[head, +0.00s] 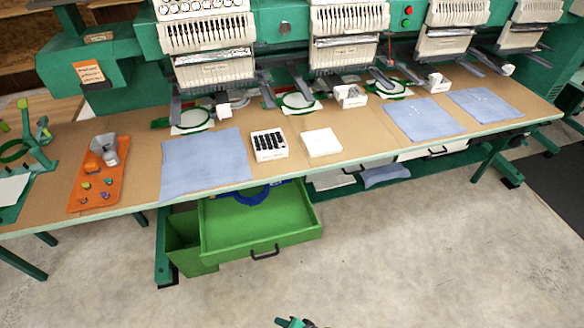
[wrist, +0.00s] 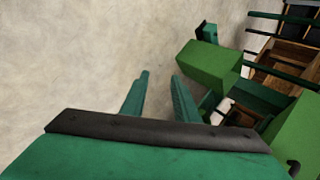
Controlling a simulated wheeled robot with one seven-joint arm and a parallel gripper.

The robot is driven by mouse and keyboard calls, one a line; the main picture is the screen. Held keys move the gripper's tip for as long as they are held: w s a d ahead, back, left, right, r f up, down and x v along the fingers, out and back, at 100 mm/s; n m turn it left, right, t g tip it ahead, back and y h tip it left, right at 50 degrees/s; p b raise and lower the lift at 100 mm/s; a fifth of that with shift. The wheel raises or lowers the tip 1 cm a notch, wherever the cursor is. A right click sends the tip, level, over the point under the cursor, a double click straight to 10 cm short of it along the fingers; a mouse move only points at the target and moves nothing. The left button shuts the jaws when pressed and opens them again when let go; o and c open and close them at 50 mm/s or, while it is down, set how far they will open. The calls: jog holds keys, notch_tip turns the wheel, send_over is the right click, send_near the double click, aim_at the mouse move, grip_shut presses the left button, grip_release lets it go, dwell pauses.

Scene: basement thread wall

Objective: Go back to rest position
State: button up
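My gripper (head: 294,322) shows at the bottom edge of the head view, low over the concrete floor and well apart from the table (head: 370,155). In the wrist view its two green fingers (wrist: 160,95) stand apart with only bare floor between them. It is open and empty. Most of my arm is out of the head view.
A green drawer (head: 262,235) stands pulled out under the table, with something blue inside. Blue cloths (head: 205,163), a white box of dark items (head: 269,145), a white box (head: 321,142) and an orange tray (head: 112,190) lie on top. Embroidery machines line the back. The front floor is clear.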

jog(key=s+d+r+n+t+h, duration=0.1)
jog(key=s+d+r+t+h, duration=0.15)
jog(key=s+r, duration=0.3)
jog(key=s+d+r+n+t+h, duration=0.1)
jog(key=s+d+r+t+h, duration=0.1)
jog(key=s+r+h, duration=0.4)
jog(key=s+a+r+n+t+y, duration=0.1)
jog(key=s+r+n+t, duration=0.1)
jog(key=r, duration=1.3)
jog(key=s+r+n+t, duration=0.2)
jog(key=s+r+t, duration=0.1)
jog(key=r, duration=1.2)
jog(key=shift+s+a+r+t+y, duration=0.3)
jog(key=shift+s+a+t+y, duration=0.1)
jog(key=shift+t, duration=0.25)
